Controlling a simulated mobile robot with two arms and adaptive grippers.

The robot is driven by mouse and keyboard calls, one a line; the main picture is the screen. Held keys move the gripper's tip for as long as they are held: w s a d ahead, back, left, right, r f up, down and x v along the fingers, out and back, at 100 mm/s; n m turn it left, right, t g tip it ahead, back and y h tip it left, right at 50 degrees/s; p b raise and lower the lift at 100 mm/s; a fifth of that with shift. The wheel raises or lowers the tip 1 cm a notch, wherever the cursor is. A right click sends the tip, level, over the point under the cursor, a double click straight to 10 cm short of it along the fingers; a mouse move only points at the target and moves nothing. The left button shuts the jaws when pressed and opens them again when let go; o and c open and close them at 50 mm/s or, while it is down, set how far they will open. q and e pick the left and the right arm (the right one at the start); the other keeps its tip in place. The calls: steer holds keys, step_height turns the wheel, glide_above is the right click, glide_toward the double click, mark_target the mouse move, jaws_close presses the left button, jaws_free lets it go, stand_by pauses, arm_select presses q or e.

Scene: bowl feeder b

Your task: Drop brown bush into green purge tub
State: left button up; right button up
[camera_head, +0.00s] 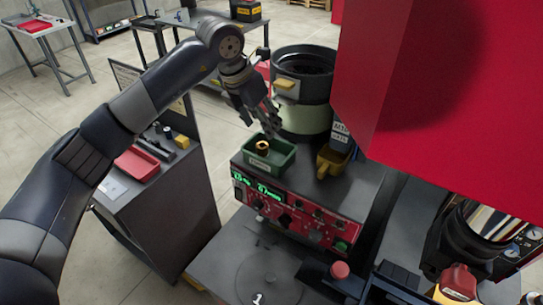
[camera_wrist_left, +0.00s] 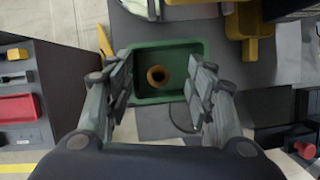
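The green purge tub (camera_head: 281,172) stands on top of the red-fronted control box. The brown bush (camera_head: 263,147), a ring with a dark hole, shows within the tub's opening. In the left wrist view the bush (camera_wrist_left: 158,75) appears inside the green tub (camera_wrist_left: 170,97), near one wall and apart from both fingers. My left gripper (camera_head: 266,122) is above and just behind the tub in the head view. In the wrist view its fingers (camera_wrist_left: 160,88) are spread wide with nothing between them, on either side of the tub. My right gripper is not visible.
The control box (camera_head: 300,217) has green displays. A dark bowl feeder (camera_head: 303,88) stands behind the tub, and a yellow bin (camera_head: 331,161) is to its right. A large red panel (camera_head: 450,90) blocks the upper right. A side cabinet holds a red tray (camera_head: 137,163).

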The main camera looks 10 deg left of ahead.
arm_select(q)
steer(key=v, duration=1.2)
steer(key=shift+w, duration=0.15)
